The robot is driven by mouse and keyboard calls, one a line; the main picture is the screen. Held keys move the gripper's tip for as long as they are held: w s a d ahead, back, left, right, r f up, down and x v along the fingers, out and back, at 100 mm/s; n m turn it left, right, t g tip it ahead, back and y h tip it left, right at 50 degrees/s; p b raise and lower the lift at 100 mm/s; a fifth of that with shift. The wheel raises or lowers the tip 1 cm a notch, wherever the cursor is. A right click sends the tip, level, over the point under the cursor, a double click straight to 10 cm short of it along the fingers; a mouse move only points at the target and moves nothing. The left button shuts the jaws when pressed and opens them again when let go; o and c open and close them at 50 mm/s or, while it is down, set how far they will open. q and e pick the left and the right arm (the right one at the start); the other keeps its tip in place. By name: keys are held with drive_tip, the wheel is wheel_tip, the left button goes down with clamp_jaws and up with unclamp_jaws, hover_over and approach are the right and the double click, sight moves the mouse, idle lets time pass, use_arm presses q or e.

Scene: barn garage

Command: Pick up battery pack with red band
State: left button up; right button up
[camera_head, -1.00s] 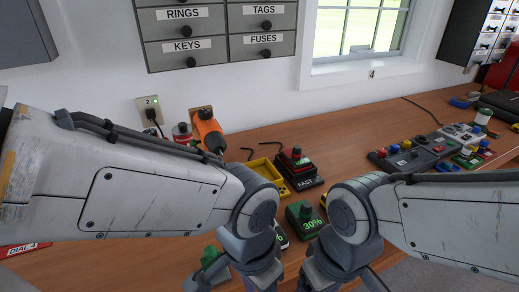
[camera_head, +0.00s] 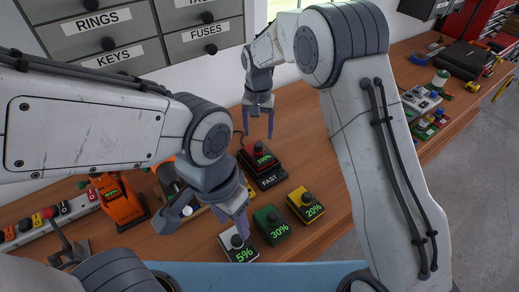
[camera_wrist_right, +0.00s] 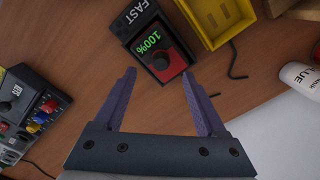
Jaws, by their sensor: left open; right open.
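The battery pack with red band (camera_head: 262,157) has a black top, a dark knob and a green "100%" display. It sits in a black charger marked FAST (camera_head: 272,180). In the right wrist view the pack (camera_wrist_right: 174,68) lies just beyond the fingertips, roughly between their lines. My right gripper (camera_head: 258,134) is open and empty, pointing down close behind the pack; its jaws also show in the right wrist view (camera_wrist_right: 158,74). I cannot tell its exact height. My left gripper (camera_head: 207,224) is open and empty, nearer and to the left of the charger.
White 5% (camera_head: 238,246), green 30% (camera_head: 270,225) and yellow 20% (camera_head: 305,205) packs stand in front of the charger. An orange tool (camera_head: 121,202) is at left. In the right wrist view a yellow tray (camera_wrist_right: 222,22) lies beside the charger. Drawers (camera_head: 100,30) hang behind.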

sight(258, 144)
drive_tip(key=shift+a+f, duration=0.25)
drive_tip(key=shift+f, duration=0.75)
drive_tip(key=f+p, duration=0.1)
drive_tip(key=f, duration=0.1)
drive_tip(key=f+p, duration=0.2)
drive_tip(key=shift+w+d+f, duration=0.2)
drive_tip(key=shift+f, duration=0.5)
clamp_jaws()
drive_tip(key=shift+r, duration=0.1)
